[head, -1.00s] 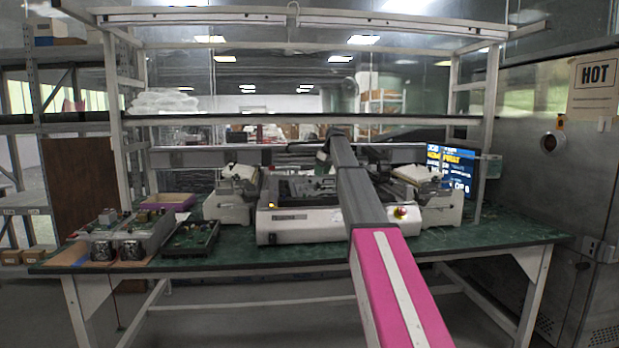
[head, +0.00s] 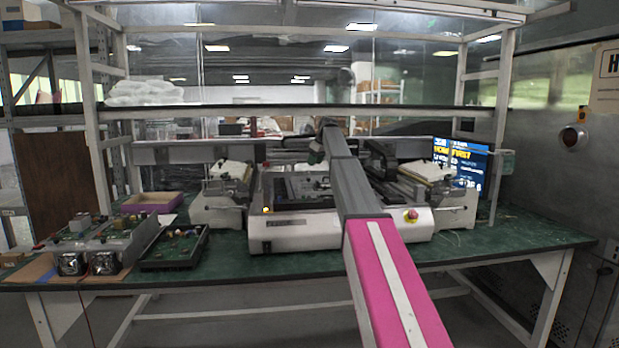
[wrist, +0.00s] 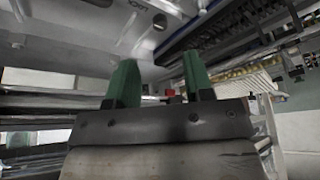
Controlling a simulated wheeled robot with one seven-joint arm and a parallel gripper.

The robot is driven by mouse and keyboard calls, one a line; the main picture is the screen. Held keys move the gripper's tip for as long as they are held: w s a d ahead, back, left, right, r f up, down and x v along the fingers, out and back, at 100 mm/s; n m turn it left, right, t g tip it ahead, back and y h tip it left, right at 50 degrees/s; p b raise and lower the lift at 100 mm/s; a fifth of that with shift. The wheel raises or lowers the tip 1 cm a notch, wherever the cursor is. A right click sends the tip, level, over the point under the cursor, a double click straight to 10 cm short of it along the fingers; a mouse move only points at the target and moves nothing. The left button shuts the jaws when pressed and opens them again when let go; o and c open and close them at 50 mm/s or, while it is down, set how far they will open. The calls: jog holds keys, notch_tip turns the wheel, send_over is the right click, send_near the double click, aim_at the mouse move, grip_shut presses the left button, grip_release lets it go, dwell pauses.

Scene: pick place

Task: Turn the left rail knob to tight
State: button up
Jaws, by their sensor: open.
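The white bench machine (head: 300,232) stands in the middle of the green bench, with a dark flat bed between two white side units. The left rail knob cannot be picked out with certainty in either view. In the head view my arm reaches over the machine, and the fingers are not clear.
Dark slotted rails (wrist: 230,35) run close above the right finger. A red and yellow button (head: 411,215) sits on the machine's front right. Circuit boards and a black tray (head: 175,247) lie at left. A shelf (head: 320,112) crosses above the bench; a screen (head: 460,165) stands at right.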

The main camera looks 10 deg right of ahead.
aim_at(309, 180)
jog(key=x, duration=0.8)
jog(key=shift+f, duration=0.15)
grip_shut()
